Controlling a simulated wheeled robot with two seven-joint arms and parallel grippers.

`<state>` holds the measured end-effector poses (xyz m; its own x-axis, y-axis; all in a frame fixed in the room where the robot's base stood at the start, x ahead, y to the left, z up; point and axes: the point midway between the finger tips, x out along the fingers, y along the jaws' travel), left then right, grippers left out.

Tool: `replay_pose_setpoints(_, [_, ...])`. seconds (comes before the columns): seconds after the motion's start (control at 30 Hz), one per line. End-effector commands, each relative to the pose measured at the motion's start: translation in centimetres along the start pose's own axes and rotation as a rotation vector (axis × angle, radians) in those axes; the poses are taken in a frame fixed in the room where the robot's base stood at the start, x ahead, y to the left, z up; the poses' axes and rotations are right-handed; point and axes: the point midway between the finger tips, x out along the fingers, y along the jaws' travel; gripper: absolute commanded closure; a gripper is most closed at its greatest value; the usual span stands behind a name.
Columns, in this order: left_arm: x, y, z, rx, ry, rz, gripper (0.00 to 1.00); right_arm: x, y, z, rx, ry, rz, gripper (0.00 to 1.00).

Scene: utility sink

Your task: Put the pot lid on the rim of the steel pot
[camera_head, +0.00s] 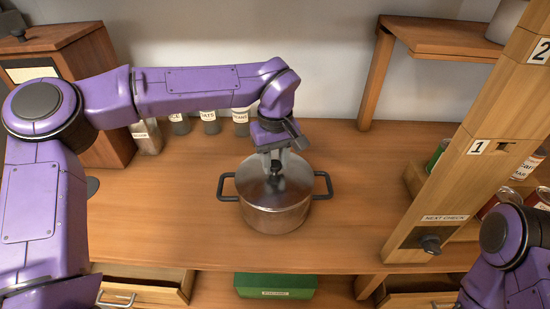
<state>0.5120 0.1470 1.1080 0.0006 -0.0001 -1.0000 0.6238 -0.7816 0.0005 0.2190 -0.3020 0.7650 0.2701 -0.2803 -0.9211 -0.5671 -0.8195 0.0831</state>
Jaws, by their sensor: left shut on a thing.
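The steel pot (276,217) stands upright on the wooden counter, with a black handle on each side. The pot lid (252,186) is a grey disc with a dark knob, over the pot's mouth and level with its rim. Whether it touches the rim all round I cannot tell. My left gripper (274,172) reaches down from above and is shut on the pot lid at its knob. The gripper hides part of the knob and the far side of the lid. My right arm shows at the lower right, but its gripper is out of view.
Labelled canisters (209,122) stand along the back wall. A wooden post (470,150) with number tags and shelved cans (526,163) is at the right. Open drawers (140,285) and a green box (275,286) sit below the front edge. Counter beside the pot is clear.

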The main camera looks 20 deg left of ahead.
Motion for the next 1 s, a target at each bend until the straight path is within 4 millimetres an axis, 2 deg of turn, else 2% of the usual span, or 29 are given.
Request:
replay_pose_setpoints(0.03, [0.1,0.0,0.0,0.000,0.000,0.000,1.00,0.0,0.0,0.0,0.000,0.000,0.000,0.57])
replay_pose_setpoints(0.07, [0.1,0.0,0.0,0.000,0.000,0.001,0.56,0.0,0.0,0.0,0.000,0.000,0.000,0.57])
replay_pose_setpoints(0.1, [0.1,0.0,0.0,0.000,0.000,0.001,0.43,0.0,0.0,0.0,0.000,0.000,0.000,0.57])
replay_pose_setpoints(0.13, [0.1,0.0,0.0,0.000,0.000,0.001,0.36,0.0,0.0,0.0,0.000,0.000,0.000,0.57])
replay_pose_setpoints(0.47, [-0.3,0.0,0.0,0.001,0.001,0.001,0.36,0.1,0.0,0.1,0.000,0.000,0.000,0.57])
replay_pose_setpoints(0.57, [-1.8,0.1,-0.1,-0.001,0.003,0.003,0.36,0.5,0.0,0.2,0.000,0.000,0.000,0.57])
replay_pose_setpoints(0.8, [-7.6,0.0,0.0,-0.002,0.003,0.003,0.36,1.0,-0.1,0.4,0.000,0.000,0.000,0.57])
replay_pose_setpoints(1.0, [-10.3,0.0,0.0,0.000,0.001,0.002,0.36,1.0,-0.1,0.4,0.000,0.000,0.000,0.57])
